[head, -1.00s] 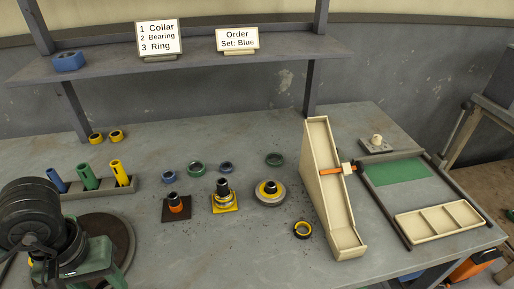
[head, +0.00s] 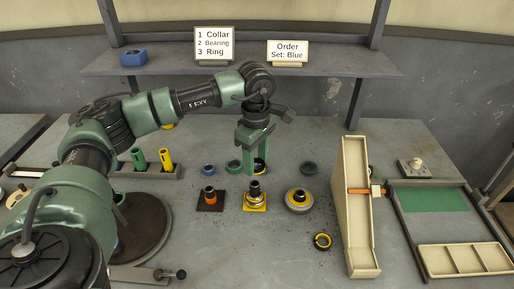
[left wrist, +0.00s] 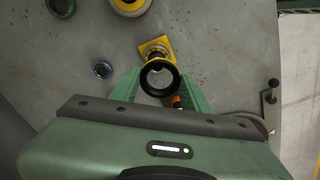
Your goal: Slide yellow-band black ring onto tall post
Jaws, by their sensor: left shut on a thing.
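My left gripper (head: 257,160) is shut on a black ring with some yellow on it (head: 261,166). In the left wrist view the ring (left wrist: 158,78) sits between the two green fingertips, its hole facing the camera. The gripper is above the table, behind the posts in the head view. A black-topped post (head: 254,186) stands on a yellow square plate; in the left wrist view the held ring partly covers it. An orange post (head: 209,196) on a dark plate stands to its left. Another black ring with yellow (head: 322,241) lies on the table. My right gripper is out of view.
A round-based post (head: 299,199) stands on the right. A beige chute (head: 357,215) and divided tray (head: 465,259) are farther right. The table front is mostly clear.

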